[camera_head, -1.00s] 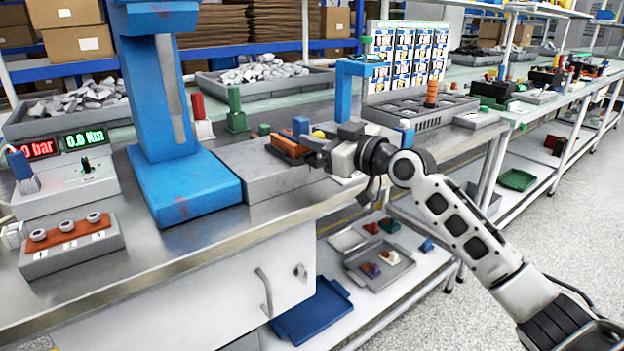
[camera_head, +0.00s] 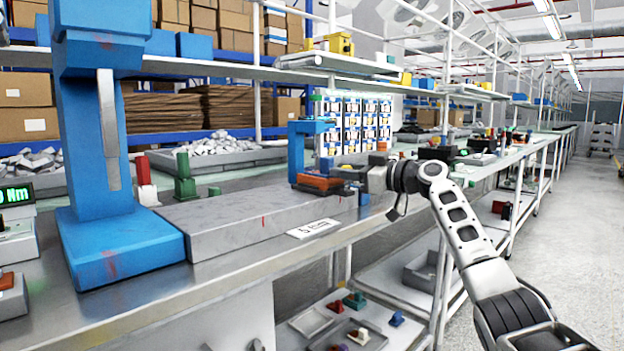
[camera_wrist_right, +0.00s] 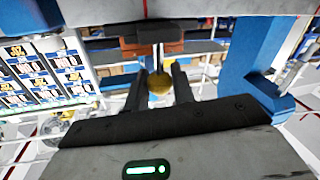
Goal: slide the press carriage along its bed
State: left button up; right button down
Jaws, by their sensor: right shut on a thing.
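The press carriage (camera_head: 320,183), an orange-red and dark block, sits at the far right end of the long grey bed (camera_head: 240,226). My right gripper (camera_head: 366,180) reaches it from the right, along the table's front side. In the right wrist view the fingers of my right gripper (camera_wrist_right: 160,82) are closed around a brass-coloured knob (camera_wrist_right: 160,84), in front of the orange carriage (camera_wrist_right: 176,48). The exact contact is partly hidden by the fingers. My left gripper is not in view.
A tall blue press (camera_head: 115,240) stands at the bed's left end. A smaller blue frame (camera_head: 297,150) stands behind the carriage. Red and green posts (camera_head: 184,178) stand behind the bed. A white label (camera_head: 313,228) lies by its front edge. The bed's left stretch is clear.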

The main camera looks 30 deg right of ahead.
jog(key=shift+w+d+r, duration=0.1)
jog(key=shift+d, duration=0.5)
jog(key=c, duration=1.5)
grip_release()
jog(key=o, duration=0.3)
